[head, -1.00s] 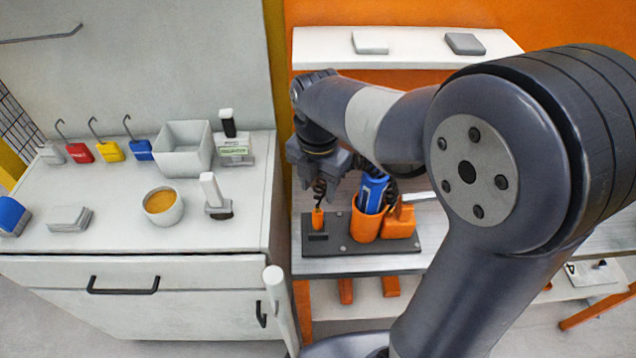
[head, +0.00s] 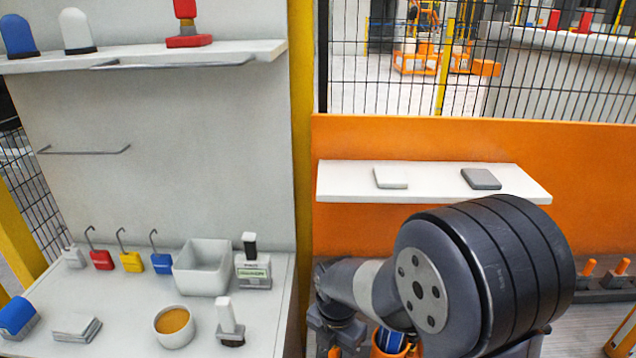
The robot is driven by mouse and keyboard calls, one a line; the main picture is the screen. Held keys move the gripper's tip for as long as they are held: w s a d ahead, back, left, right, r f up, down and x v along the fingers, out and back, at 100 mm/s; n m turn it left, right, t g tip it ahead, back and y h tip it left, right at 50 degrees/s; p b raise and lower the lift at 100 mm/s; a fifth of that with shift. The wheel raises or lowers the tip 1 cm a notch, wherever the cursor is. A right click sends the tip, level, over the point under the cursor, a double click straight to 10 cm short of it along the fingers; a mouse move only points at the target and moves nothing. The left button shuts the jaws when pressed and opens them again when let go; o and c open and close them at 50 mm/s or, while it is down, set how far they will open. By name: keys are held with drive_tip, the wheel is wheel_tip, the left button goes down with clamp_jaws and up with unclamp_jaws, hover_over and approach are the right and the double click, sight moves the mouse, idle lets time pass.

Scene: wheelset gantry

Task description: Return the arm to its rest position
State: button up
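My arm shows at the lower right of the head view, with its large round joint in front of the orange wall. My gripper (head: 338,350) is at the bottom edge, left of the orange cup (head: 385,352) that holds a blue tool (head: 388,338). Its fingertips are cut off by the frame edge, so I cannot see whether it is open or holds anything. The tool stand seen under it earlier is out of view now.
A white cabinet (head: 120,310) at left bears several padlocks (head: 132,262), a white bin (head: 203,268), a bowl (head: 174,327) and stamps (head: 229,325). A white shelf (head: 430,190) on the orange wall holds two flat blocks. An upper shelf (head: 140,60) is at top left.

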wheel_tip(320, 180, down, 3)
drive_tip(key=shift+f, duration=0.1)
drive_tip(key=shift+r, duration=1.4)
